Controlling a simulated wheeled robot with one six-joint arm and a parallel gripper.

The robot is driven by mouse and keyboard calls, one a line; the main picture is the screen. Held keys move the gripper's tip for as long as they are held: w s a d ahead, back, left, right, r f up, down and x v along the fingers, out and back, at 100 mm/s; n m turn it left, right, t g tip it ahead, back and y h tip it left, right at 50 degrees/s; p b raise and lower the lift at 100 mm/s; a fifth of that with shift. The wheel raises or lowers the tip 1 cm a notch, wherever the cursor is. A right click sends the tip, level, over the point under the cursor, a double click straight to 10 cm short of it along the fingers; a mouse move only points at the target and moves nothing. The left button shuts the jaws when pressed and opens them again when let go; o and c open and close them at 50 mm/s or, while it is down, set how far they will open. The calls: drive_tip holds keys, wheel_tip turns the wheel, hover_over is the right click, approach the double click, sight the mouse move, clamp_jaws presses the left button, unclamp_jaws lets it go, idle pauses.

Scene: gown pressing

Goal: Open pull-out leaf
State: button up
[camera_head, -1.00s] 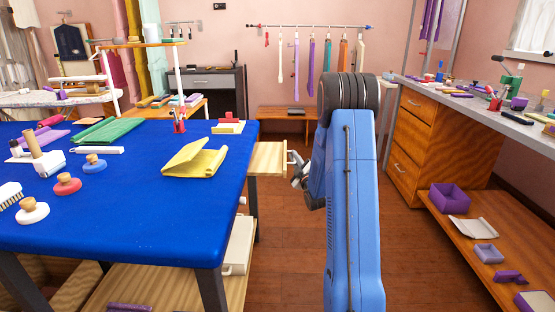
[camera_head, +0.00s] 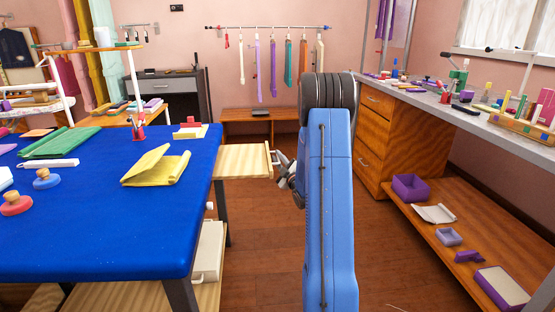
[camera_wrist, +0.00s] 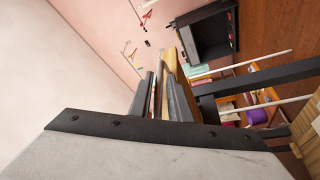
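The pull-out leaf (camera_head: 240,161) is a pale wooden board. It sticks out from the right side of the blue-topped table (camera_head: 110,215) in the head view. A light handle (camera_head: 268,157) is at its outer end. My gripper (camera_head: 280,163) is at that handle, partly hidden by my blue arm. In the wrist view my gripper's dark fingers (camera_wrist: 165,97) stand close together with a tan wooden piece (camera_wrist: 170,68) between them, which looks like the handle. The exact contact is small and partly hidden.
A folded yellow cloth (camera_head: 156,167) lies near the table's right edge. A wooden drawer cabinet (camera_head: 377,140) and a low shelf (camera_head: 450,225) with boxes line the right side. Brown floor (camera_head: 260,255) is open between the table and the shelf.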

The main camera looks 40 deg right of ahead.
drive_tip(key=shift+s, duration=0.1)
drive_tip(key=v, duration=1.7)
drive_tip(key=shift+s, duration=0.15)
